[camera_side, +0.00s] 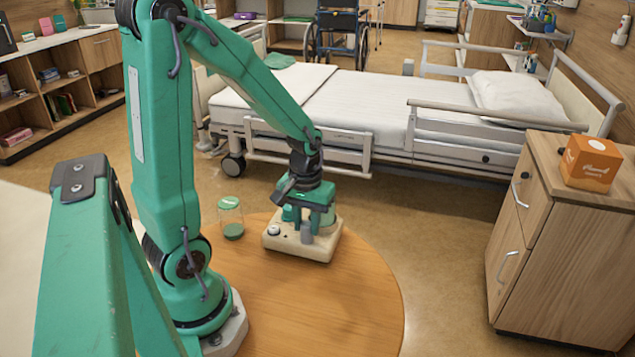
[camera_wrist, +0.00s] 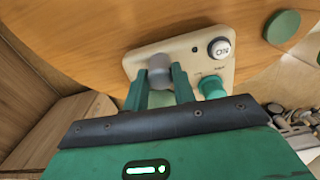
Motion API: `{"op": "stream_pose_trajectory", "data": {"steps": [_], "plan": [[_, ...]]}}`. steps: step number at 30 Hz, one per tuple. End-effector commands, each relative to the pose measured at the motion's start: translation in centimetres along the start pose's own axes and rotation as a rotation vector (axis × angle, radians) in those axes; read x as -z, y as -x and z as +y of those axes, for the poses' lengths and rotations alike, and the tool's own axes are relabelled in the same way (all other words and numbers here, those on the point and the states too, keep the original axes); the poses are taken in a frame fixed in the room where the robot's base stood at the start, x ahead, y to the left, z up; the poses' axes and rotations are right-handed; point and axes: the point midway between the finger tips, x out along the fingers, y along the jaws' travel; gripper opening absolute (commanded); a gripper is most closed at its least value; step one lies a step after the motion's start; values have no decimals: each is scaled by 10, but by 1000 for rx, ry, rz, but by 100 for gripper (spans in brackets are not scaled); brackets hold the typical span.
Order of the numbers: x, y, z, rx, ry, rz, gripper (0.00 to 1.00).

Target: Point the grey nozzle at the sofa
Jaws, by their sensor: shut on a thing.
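A cream box-shaped device (camera_side: 296,250) sits on the round wooden table. It carries a short grey nozzle (camera_side: 306,234), a green knob and a white button marked ON. In the wrist view the grey nozzle (camera_wrist: 160,68) stands between the two green fingers of my gripper (camera_wrist: 160,85), which is shut on it. The green knob (camera_wrist: 212,88) and the ON button (camera_wrist: 219,47) are to its right there. From the side, my gripper (camera_side: 308,216) is low over the device and hides part of its top. The nozzle's exact direction is hard to tell. I see no sofa in either view.
The table's right part (camera_side: 365,300) is bare. A bed (camera_side: 380,110), a wheelchair (camera_side: 337,38) and a wooden cabinet (camera_side: 565,250) stand beyond.

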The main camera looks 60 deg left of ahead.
Motion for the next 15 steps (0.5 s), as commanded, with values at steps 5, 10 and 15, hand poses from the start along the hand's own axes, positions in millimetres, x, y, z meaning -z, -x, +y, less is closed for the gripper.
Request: {"op": "stream_pose_trajectory", "data": {"steps": [5,10,15], "plan": [[0,1,0,-1,-110,2,3],[0,1,0,-1,-173,2,3],[1,1,0,-1,-197,2,3]]}}
